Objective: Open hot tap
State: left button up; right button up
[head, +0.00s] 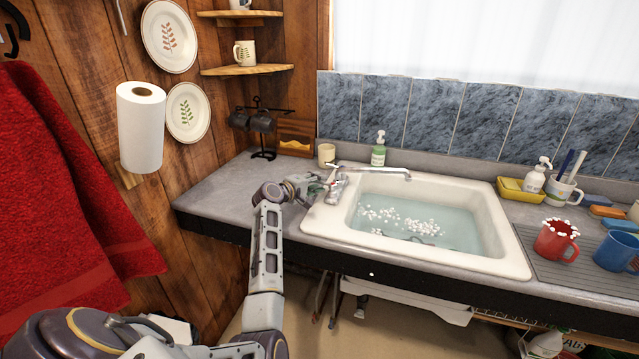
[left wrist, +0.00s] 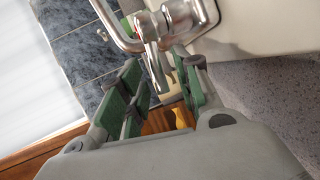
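The chrome tap (head: 372,169) stands at the left rim of the white sink (head: 322,216), its spout reaching right over the basin. My left gripper (head: 326,184) is at the tap's left end, beside its handle. In the left wrist view the tap (left wrist: 184,18) shows at the top, with a chrome lever handle (left wrist: 157,68) pointing down between the fingers. The left gripper (left wrist: 160,75) is open there, its green-padded fingers on either side of the handle with gaps visible. My right gripper is out of view.
The basin holds water (head: 425,220) with white foam. A green soap bottle (head: 378,151) and a beige cup (head: 326,153) stand behind the tap. A dark mug rack (head: 263,127) is at the back left. Red (head: 556,241) and blue (head: 616,252) mugs stand right of the sink.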

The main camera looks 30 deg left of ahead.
pick_arm(q)
jog(key=shift+w+d+f, duration=0.1)
jog(key=shift+w+f, duration=0.1)
jog(key=shift+w, duration=0.6)
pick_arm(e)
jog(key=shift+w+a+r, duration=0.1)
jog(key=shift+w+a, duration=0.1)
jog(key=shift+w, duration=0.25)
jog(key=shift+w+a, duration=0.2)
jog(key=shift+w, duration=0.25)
pick_arm(q)
jog(key=shift+c, duration=0.5)
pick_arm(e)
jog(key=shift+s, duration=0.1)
pick_arm(q)
jog(key=c, duration=0.5)
grip_shut()
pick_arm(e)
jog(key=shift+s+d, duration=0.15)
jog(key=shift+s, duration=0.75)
